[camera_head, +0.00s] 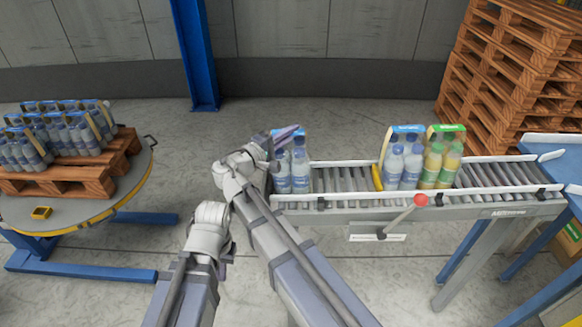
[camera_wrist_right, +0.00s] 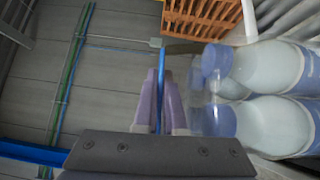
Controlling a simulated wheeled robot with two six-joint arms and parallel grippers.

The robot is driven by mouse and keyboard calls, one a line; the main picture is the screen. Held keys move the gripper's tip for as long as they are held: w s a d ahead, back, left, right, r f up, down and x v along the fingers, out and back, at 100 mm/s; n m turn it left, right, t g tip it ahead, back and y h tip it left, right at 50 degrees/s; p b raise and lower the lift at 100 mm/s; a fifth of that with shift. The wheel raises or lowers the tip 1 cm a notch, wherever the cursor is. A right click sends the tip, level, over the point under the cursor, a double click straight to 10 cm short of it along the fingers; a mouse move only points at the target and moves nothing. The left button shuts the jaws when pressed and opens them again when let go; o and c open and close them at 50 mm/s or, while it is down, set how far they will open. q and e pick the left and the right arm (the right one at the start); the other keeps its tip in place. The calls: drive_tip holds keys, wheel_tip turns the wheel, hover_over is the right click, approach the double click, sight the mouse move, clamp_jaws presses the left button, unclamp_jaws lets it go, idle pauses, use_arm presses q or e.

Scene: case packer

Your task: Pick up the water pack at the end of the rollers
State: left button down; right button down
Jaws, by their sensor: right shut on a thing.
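The water pack (camera_head: 291,178), clear bottles with blue labels and a blue top, stands upright at the left end of the roller conveyor (camera_head: 340,180). My right gripper (camera_head: 287,134) is at its top, shut on the pack's blue top strip. In the right wrist view, the two purple fingers (camera_wrist_right: 161,100) close around a thin blue strip (camera_wrist_right: 160,85), with the bottles (camera_wrist_right: 270,95) to their right. I cannot tell whether the pack's base touches the rollers. My left gripper (camera_head: 223,270) is low and left of the conveyor, mostly hidden by its wrist.
Another water pack (camera_head: 402,165) and a yellow-green drink pack (camera_head: 440,163) stand further right on the rollers. A round table (camera_head: 108,202) at left bears a wooden pallet (camera_head: 88,178) with several water packs. A blue post (camera_head: 195,60) and stacked pallets (camera_head: 510,75) stand behind.

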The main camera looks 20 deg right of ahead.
drive_tip(key=shift+r, duration=0.15)
wheel_tip(320, 180, up, 10)
drive_tip(key=p, duration=1)
